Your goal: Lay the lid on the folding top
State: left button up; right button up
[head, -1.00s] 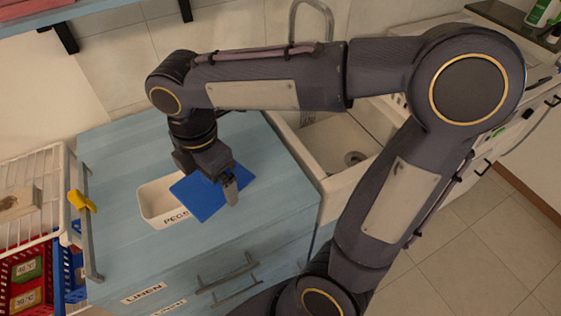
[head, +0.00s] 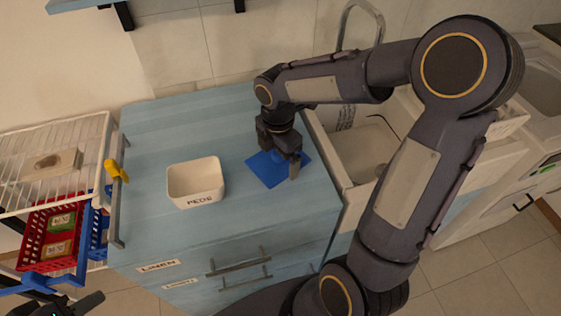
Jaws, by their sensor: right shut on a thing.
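The flat blue lid (head: 264,172) is in my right gripper (head: 285,162), over the right part of the light-blue folding top (head: 150,135). The lid looks nearly level and close to the surface; I cannot tell whether it touches. My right gripper is shut on the lid and covers part of its right side. The white box marked PEGS (head: 197,202) stands open and empty on the top, left of the lid and apart from it. My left gripper (head: 82,304) shows only partly at the lower left corner; its jaws are unclear.
A sink (head: 362,150) with a tap lies right of the top. A grey rail with a yellow clip (head: 116,171) runs along the left edge. A white wire rack (head: 50,165) and a red basket (head: 38,238) stand further left. The top's back left is clear.

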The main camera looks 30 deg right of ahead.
aim_at(280, 164)
jog(key=shift+d+f, duration=0.25)
jog(key=shift+f, duration=0.05)
jog(key=shift+w+d+f, duration=0.1)
jog(key=shift+f, duration=0.8)
jog(key=shift+w+d+f, duration=0.1)
jog(key=shift+f, duration=0.75)
jog(key=shift+f, duration=0.25)
jog(key=o, duration=0.6)
jog(key=shift+r, duration=0.1)
jog(key=shift+o, duration=0.2)
notch_tip(280, 164, up, 12)
jog(key=shift+r, duration=0.1)
jog(key=s+a+m+t+y, duration=0.2)
jog(key=s+m, duration=0.6)
jog(key=m, duration=0.2)
jog(key=s+a+m+t+y, duration=0.1)
jog(key=s+a+m+t, duration=0.1)
jog(key=s+m, duration=0.7)
jog(key=m+t, duration=0.1)
jog(key=m, duration=0.1)
jog(key=shift+a+m+t+y, duration=0.2)
jog(key=shift+m+t+y, duration=0.1)
jog(key=shift+y, duration=0.1)
